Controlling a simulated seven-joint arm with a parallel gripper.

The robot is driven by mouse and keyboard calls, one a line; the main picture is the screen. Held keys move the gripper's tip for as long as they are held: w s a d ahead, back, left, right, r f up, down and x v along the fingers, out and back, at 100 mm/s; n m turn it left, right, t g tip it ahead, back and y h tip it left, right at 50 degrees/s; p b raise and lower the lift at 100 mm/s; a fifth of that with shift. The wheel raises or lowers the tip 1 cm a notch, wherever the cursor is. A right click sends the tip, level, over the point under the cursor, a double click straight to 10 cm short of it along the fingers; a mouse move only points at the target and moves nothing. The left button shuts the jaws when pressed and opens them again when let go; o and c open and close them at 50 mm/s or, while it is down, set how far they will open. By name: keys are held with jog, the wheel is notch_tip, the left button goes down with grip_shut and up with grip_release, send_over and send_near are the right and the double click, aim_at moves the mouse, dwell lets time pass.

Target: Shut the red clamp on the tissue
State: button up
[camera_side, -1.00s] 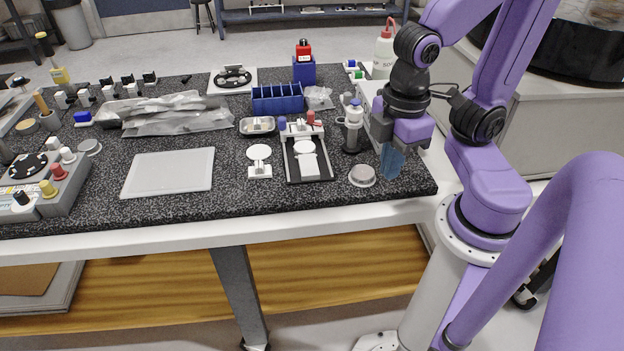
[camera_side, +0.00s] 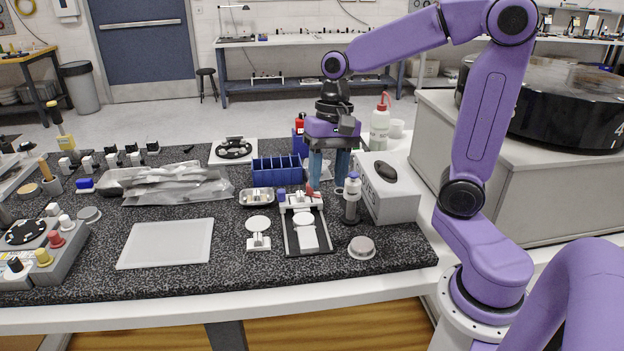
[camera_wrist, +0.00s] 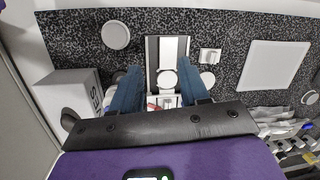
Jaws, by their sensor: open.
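The mirror fixture (camera_side: 291,245) is a dark tray on the speckled bench mat, with a round white disc and a white strip, possibly the tissue, lying along it. The red clamp (camera_side: 314,193) is at its back right, and a blue clamp (camera_side: 281,196) at its back left. In the wrist view the red clamp (camera_wrist: 152,106) shows small between the fingers, partly hidden. My gripper (camera_side: 327,178) is open and empty, its blue fingers pointing down above the fixture's back right. Whether a finger touches the clamp, or the clamp is up or down, I cannot tell.
The blue divided bin (camera_side: 276,171) and a metal dish (camera_side: 257,197) are behind and left. A white panel (camera_side: 166,243) lies flat at the left front.

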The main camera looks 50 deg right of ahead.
jog(key=w+d+r+m+t+y, duration=0.15)
jog(key=w+d+m, duration=0.25)
jog(key=d+m, duration=0.45)
jog(key=w+d+r+m+t, duration=0.1)
jog(key=w+d+r+m, duration=0.3)
jog(key=d+m, duration=0.45)
jog(key=x, duration=1.8)
jog(key=shift+w+a, duration=0.15)
jog(key=shift+w, duration=0.2)
grip_shut()
